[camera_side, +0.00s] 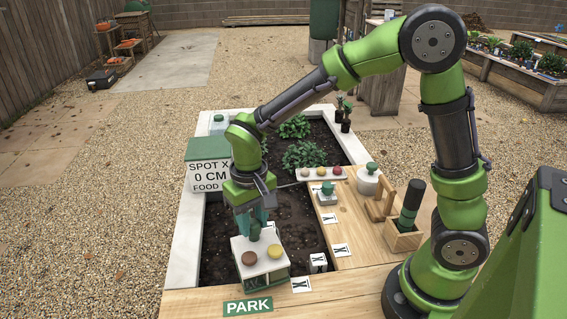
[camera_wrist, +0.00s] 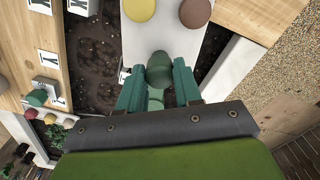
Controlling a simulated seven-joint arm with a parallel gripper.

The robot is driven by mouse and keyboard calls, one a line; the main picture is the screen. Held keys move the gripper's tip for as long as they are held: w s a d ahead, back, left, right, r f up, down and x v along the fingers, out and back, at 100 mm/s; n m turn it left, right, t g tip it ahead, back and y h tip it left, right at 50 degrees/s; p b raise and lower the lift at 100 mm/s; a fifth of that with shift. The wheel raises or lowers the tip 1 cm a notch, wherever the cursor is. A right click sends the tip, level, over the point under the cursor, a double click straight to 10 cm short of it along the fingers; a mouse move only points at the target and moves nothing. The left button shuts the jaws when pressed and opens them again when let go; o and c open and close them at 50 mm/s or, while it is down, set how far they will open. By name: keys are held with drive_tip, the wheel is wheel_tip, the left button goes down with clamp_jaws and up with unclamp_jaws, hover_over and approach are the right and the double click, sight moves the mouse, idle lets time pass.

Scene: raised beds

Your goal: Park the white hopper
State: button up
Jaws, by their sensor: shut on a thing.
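The white hopper (camera_side: 268,252) has a white top with a yellow and a brown round cap, and greenish sides with openings. My gripper (camera_side: 255,218) points down and is shut on the green knob on the hopper's top. In the wrist view the white top (camera_wrist: 165,40) fills the upper middle, with the knob (camera_wrist: 159,70) between my green fingers (camera_wrist: 158,88). The hopper is upright over the near end of the soil bed, just behind the green PARK sign (camera_side: 248,306). I cannot tell whether its underside touches anything.
The soil bed (camera_side: 220,245) has white side walls and leafy plants at the far end. The right wooden deck (camera_side: 352,243) carries X-marked tiles, a green-knobbed block (camera_side: 327,193), a tray of coloured balls (camera_side: 320,173), and a wooden holder (camera_side: 403,238). A sign box (camera_side: 209,165) reads "SPOT X 0 CM FOOD".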

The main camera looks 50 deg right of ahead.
drive_tip(key=shift+w+a, duration=0.55)
drive_tip(key=shift+a, duration=0.15)
drive_tip(key=shift+w+a, duration=0.3)
drive_tip(key=o, duration=0.6)
drive_tip(key=shift+c, duration=0.2)
wheel_tip(320, 180, up, 7)
idle(0.4)
